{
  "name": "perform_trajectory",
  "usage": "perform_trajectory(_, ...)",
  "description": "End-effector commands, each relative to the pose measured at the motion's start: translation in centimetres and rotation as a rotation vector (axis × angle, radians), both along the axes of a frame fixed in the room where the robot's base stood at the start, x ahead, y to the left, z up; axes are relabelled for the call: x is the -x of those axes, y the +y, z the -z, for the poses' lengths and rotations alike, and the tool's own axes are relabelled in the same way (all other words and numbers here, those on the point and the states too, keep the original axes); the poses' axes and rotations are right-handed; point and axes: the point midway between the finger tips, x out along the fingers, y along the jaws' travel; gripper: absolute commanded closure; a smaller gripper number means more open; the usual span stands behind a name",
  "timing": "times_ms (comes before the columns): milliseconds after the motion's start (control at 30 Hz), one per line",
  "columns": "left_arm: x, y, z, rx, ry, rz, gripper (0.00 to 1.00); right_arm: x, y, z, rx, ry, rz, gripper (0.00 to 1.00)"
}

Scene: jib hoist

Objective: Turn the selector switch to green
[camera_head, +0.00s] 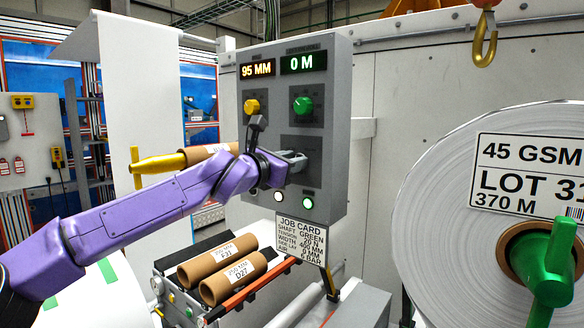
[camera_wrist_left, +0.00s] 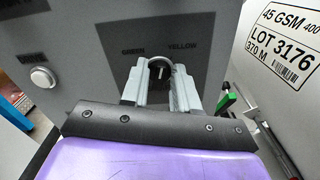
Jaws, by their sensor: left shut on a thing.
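The selector switch (camera_wrist_left: 159,64) is a small dark round knob on a dark plate, with the word GREEN printed at its upper left and YELLOW at its upper right. My left gripper (camera_wrist_left: 160,78) has its two grey fingers closed around the knob, one on each side. Which way the knob points is hard to tell. In the head view my left gripper (camera_head: 294,161) reaches the lower part of the grey control box (camera_head: 337,90) and hides the switch. My right gripper is not in view.
On the box are a yellow knob (camera_head: 252,106), a green knob (camera_head: 303,105) and displays reading 95 MM and 0 M. A job card (camera_head: 302,238) hangs below, reading SHAFT GREEN. A large paper roll (camera_head: 430,215) stands at right; a yellow hook (camera_head: 484,47) hangs above it.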

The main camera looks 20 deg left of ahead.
Motion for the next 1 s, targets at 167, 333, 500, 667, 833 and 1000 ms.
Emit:
perform_trajectory(167,-0.1,0.1,0.4,0.158,0.059,-0.001,1.00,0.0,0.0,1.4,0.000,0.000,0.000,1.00)
perform_trajectory(333,-0.1,0.2,0.5,0.310,0.114,0.001,1.00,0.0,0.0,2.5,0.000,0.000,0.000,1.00)
perform_trajectory(500,-0.1,0.3,0.5,0.463,0.169,0.000,1.00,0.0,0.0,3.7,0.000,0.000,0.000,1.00)
perform_trajectory(667,-0.1,0.3,0.6,0.603,0.221,0.000,1.00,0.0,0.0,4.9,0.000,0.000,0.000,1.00)
perform_trajectory(833,-0.2,0.4,0.6,0.741,0.272,-0.001,1.00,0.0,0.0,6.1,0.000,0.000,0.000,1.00)
perform_trajectory(1000,-0.2,0.4,0.6,0.853,0.312,-0.001,1.00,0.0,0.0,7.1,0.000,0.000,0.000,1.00)
